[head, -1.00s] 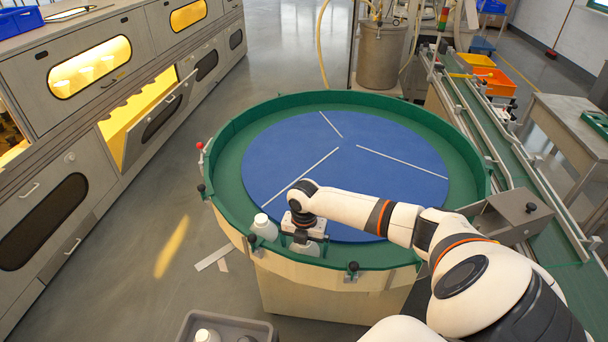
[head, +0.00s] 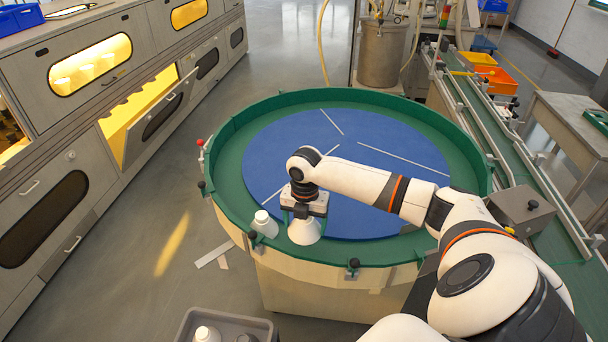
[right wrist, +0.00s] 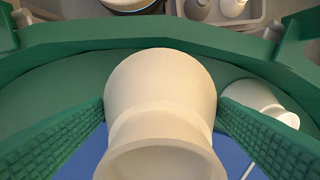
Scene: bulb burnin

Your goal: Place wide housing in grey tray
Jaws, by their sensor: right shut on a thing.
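A white wide housing (head: 304,231) is in my right gripper (head: 302,212), at the near rim of the round table. In the right wrist view the housing (right wrist: 160,100) sits between the green ridged fingers, which press on both its sides. A second white housing (head: 264,224) stands just left of it; it also shows in the right wrist view (right wrist: 262,103). The grey tray (head: 186,331) is at the bottom of the head view, below the table edge, and holds a white housing (head: 207,334) and a darker grey one (head: 245,338). My left gripper is not in view.
The round table has a raised green rim (head: 225,140) and a blue disc (head: 390,150) with thin white dividers. Small black-knobbed clamps (head: 353,265) stand along the near rim. A conveyor (head: 500,160) runs at the right. Cabinets with an open lit door (head: 155,115) stand at the left.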

